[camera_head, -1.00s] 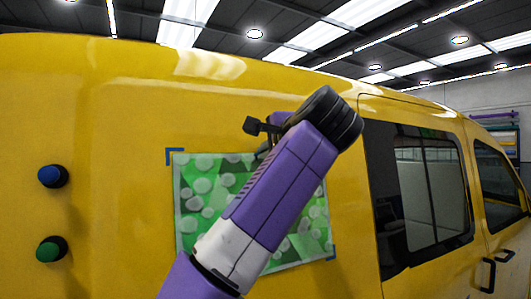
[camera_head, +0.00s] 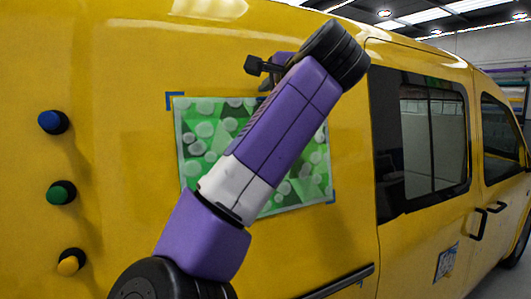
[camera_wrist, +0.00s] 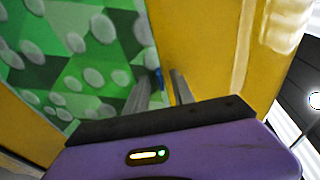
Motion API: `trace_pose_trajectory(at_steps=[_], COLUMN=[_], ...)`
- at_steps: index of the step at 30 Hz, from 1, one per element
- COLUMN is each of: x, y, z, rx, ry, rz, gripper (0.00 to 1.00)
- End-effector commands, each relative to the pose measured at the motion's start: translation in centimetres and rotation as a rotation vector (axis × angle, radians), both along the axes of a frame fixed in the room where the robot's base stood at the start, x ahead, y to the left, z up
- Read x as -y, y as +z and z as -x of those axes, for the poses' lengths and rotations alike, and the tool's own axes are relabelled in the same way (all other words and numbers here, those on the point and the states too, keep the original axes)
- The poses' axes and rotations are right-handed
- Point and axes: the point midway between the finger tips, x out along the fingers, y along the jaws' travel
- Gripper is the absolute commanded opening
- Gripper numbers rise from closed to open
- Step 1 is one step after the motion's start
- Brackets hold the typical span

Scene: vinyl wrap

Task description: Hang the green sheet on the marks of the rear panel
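The green sheet (camera_head: 200,135), patterned with pale round spots, lies against the yellow rear panel (camera_head: 120,200) of a van. Blue corner marks show at its upper left (camera_head: 172,98) and lower right (camera_head: 331,197); the sheet sits close inside both. My arm crosses in front of the sheet and hides its middle and upper right. My gripper (camera_head: 265,86) is at the sheet's top edge, partly hidden by the arm. In the wrist view its two fingers (camera_wrist: 161,86) stand apart at the sheet's edge, with a small blue patch between them. It looks open.
Blue (camera_head: 53,122), green (camera_head: 61,192) and yellow (camera_head: 71,262) knobs stick out of the panel at the left. The van's side window (camera_head: 433,150) and door handles are at the right. A dark rail (camera_head: 335,285) runs below the sheet.

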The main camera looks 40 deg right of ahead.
Motion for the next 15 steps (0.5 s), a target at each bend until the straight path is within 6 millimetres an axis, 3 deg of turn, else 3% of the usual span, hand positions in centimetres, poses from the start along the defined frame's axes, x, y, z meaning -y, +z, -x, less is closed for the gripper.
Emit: trace_pose_trajectory(at_steps=[5, 15], x=[-0.6, -2.7], y=[0.2, 1.1], z=[1.3, 5.9], rx=[0.004, 0.002], ry=[-0.001, -0.001], rz=[0.001, 0.001], gripper=[0.30, 0.30])
